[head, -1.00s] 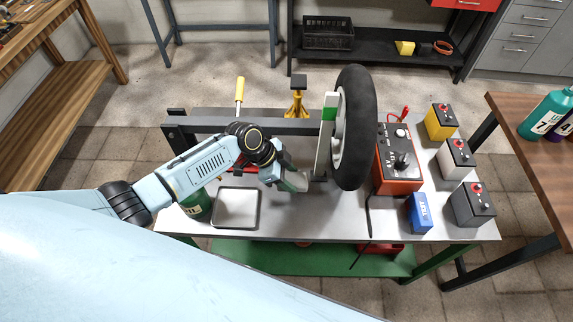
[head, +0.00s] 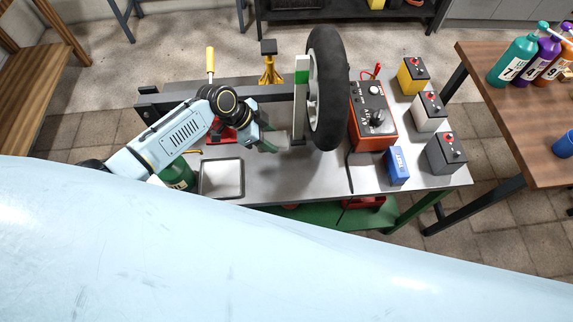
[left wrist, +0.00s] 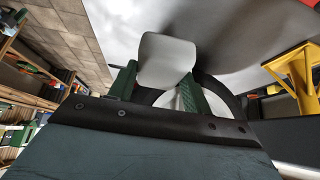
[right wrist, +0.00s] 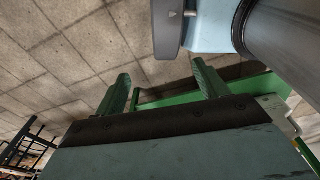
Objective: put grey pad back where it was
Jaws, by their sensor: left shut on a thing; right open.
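My left gripper (head: 272,142) is shut on the grey pad (left wrist: 168,60), which is pale and rounded at its corners in the left wrist view. In the head view the pad (head: 283,138) is small and partly hidden by the fingers. It is just left of the upright (head: 301,90) beside the black wheel (head: 327,90), low near the bench top. I cannot tell whether it touches the upright. My right gripper (right wrist: 163,88) is open and empty in the right wrist view, with floor and a green surface behind it. It is outside the head view.
On the bench are a grey tray (head: 239,191), a green can (head: 178,172), a yellow jack stand (head: 269,68), a red tester box (head: 372,122), a blue box (head: 397,165) and batteries (head: 445,152). A wooden table (head: 500,120) with bottles is at right.

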